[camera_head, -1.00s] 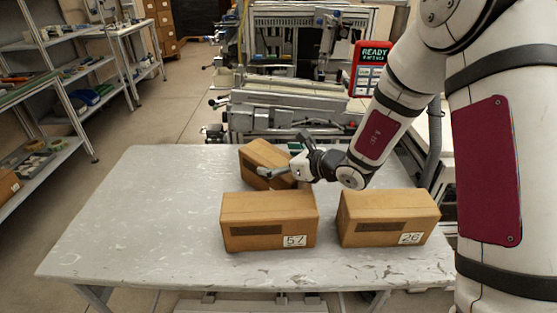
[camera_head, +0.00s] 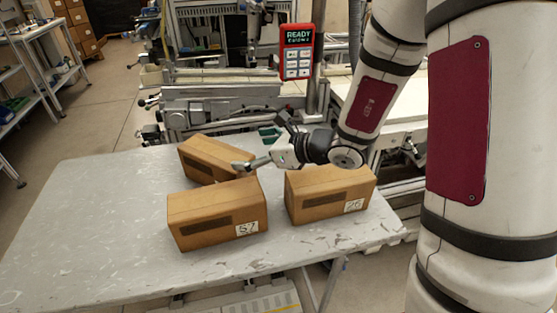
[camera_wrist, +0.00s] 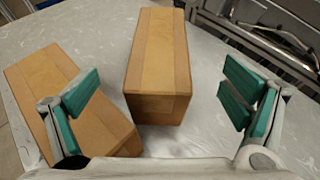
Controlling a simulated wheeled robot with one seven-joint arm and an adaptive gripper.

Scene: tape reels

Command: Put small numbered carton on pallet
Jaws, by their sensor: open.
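Three brown cartons stand on the grey table. The carton marked 57 (camera_head: 205,213) is at the front, and the carton marked 26 (camera_head: 318,198) is to its right. A third carton (camera_head: 207,157) stands turned at an angle behind the 57 carton, with no number visible. My gripper (camera_head: 254,151) is open just right of this rear carton. In the wrist view, a carton (camera_wrist: 157,60), apparently the rear one, stands between the green-padded fingers, apart from both. Another (camera_wrist: 70,95), apparently the 57 carton, is partly behind the left finger. No pallet is clearly visible.
The left part of the table (camera_head: 75,215) is clear. Machinery (camera_head: 225,105) and a red READY panel (camera_head: 297,52) stand behind the table. Shelving (camera_head: 45,60) is at the far left. The other cartons leave little room around my gripper.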

